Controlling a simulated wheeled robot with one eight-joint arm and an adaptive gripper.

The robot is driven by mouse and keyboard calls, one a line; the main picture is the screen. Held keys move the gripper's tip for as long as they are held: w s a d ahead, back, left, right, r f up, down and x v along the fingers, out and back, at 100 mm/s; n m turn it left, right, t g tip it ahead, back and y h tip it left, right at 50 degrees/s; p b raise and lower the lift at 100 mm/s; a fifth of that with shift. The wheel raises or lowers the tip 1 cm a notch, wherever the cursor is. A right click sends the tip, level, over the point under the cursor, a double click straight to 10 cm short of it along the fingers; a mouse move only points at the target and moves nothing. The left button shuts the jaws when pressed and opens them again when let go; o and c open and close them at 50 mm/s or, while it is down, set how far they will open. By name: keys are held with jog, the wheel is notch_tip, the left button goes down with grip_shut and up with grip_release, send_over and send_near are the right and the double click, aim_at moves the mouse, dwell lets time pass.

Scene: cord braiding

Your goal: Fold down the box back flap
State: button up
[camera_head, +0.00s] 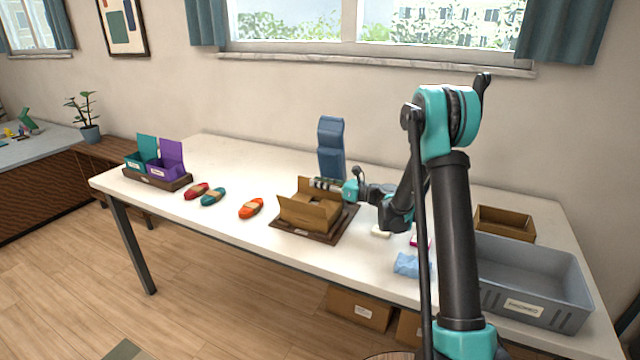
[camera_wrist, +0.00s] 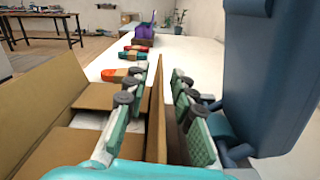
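The open brown cardboard box (camera_head: 306,216) sits on a dark brown tray (camera_head: 331,236) on the white table. Its front flap stands up, tilted outward. The back flap (camera_wrist: 156,112) stands upright in the wrist view, seen nearly edge-on. My gripper (camera_head: 324,184) reaches in from the right at the box's back edge. In the wrist view my gripper (camera_wrist: 158,84) is open, with fingers on either side of the back flap. A gap shows between the flap and the fingers on each side. The flap's lower part is hidden by my gripper's body.
A tall blue stand (camera_head: 331,148) is close behind the box, near my right-hand fingers in the wrist view (camera_wrist: 262,80). Red, teal and orange cord bundles (camera_head: 251,208) lie left. A grey bin (camera_head: 535,282), small open box (camera_head: 505,222) and blue cloth (camera_head: 411,265) lie right.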

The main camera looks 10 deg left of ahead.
aim_at(315, 190)
grip_shut()
jog(key=shift+s+n, duration=0.15)
jog(key=shift+n, duration=0.15)
jog(key=s+n, duration=0.1)
jog(key=n, duration=0.2)
jog(key=s+a+n, duration=0.1)
jog(key=n, duration=0.2)
jog(key=s+f+n, duration=0.1)
jog(key=n, duration=0.1)
jog(key=shift+s+a+f+n, duration=0.1)
jog(key=shift+s+a+n, duration=0.1)
jog(key=shift+s+n, duration=0.15)
jog(key=shift+s+a+f+n, duration=0.1)
jog(key=shift+s+f+n, duration=0.1)
jog(key=shift+n, duration=0.5)
jog(key=shift+s+f+n, duration=0.1)
jog(key=shift+f+n, duration=0.1)
jog(key=shift+n, duration=0.45)
